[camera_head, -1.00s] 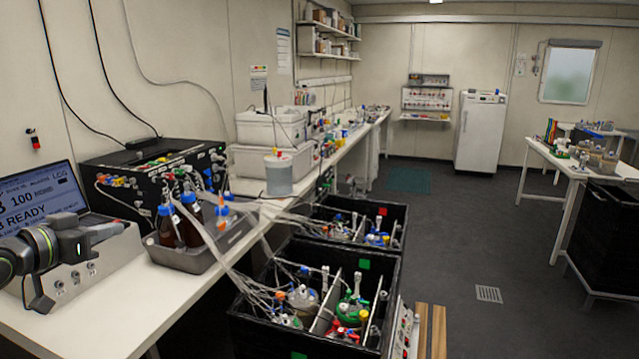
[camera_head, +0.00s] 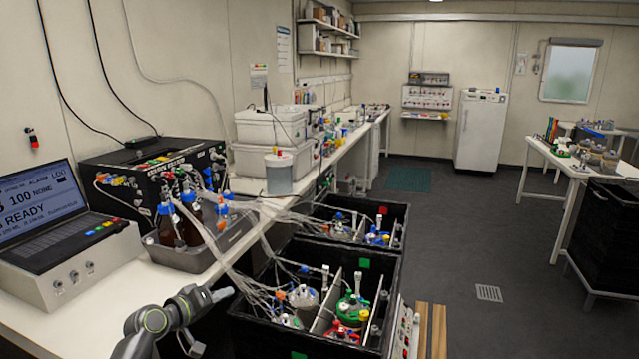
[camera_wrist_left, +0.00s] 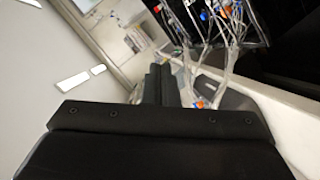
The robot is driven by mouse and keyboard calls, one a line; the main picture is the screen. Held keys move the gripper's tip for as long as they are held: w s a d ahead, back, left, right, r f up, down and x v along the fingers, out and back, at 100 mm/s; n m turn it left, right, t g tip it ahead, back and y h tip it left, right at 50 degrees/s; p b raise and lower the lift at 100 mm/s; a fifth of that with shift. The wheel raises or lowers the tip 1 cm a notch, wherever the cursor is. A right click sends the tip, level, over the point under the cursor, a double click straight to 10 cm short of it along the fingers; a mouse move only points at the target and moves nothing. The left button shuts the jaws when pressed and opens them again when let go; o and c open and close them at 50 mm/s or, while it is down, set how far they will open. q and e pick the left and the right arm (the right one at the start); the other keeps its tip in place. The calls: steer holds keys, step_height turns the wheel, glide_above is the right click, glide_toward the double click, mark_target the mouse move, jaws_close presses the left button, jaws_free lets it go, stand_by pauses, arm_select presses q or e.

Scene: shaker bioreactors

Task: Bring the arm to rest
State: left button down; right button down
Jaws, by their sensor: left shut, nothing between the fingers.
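My left gripper (camera_head: 224,293) is in the lower left of the head view, beside the front edge of the white bench and left of the near black shaker box (camera_head: 300,338). It is shut and empty, its fingers pointing right. In the left wrist view its closed dark fingers (camera_wrist_left: 160,75) stand in the middle above the black gripper body, with nothing between them. My right gripper is not in view.
The laptop-like console (camera_head: 75,250) and a grey tray (camera_head: 185,258) with brown bottles stand on the bench. Clear tubes (camera_head: 245,225) run from there into the two black boxes of vessels. Open floor (camera_head: 450,240) lies to the right.

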arm_select(q)
steer(key=w+a+r+m+t+y, duration=0.3)
steer(key=a+r+m+t+y, duration=0.45)
steer(key=a, duration=0.35)
steer(key=s+a+f+n+g+y, duration=0.1)
steer(key=s+f+g, duration=0.3)
steer(key=s+f, duration=0.75)
steer(key=s+a+f+n+g+b, duration=0.1)
steer(key=s+f+g, duration=0.25)
steer(key=f, duration=1.55)
steer(key=s+a+f+n+g+y, duration=0.1)
steer(key=s+f+g, duration=0.2)
steer(key=s+f, duration=0.9)
steer(key=s+d+f+g, duration=0.2)
steer(key=s+f+g, duration=0.2)
steer(key=s+f, duration=1.35)
steer(key=s+d+f+g, duration=0.2)
steer(key=s, duration=0.9)
steer(key=s+d+f+n+g, duration=0.1)
steer(key=s+d+f+g, duration=0.1)
steer(key=s, duration=0.9)
steer(key=shift+s+f+h+b, duration=0.2)
steer(key=shift+f+h+b, duration=0.2)
steer(key=shift+f, duration=0.3)
steer(key=shift+n, duration=0.25)
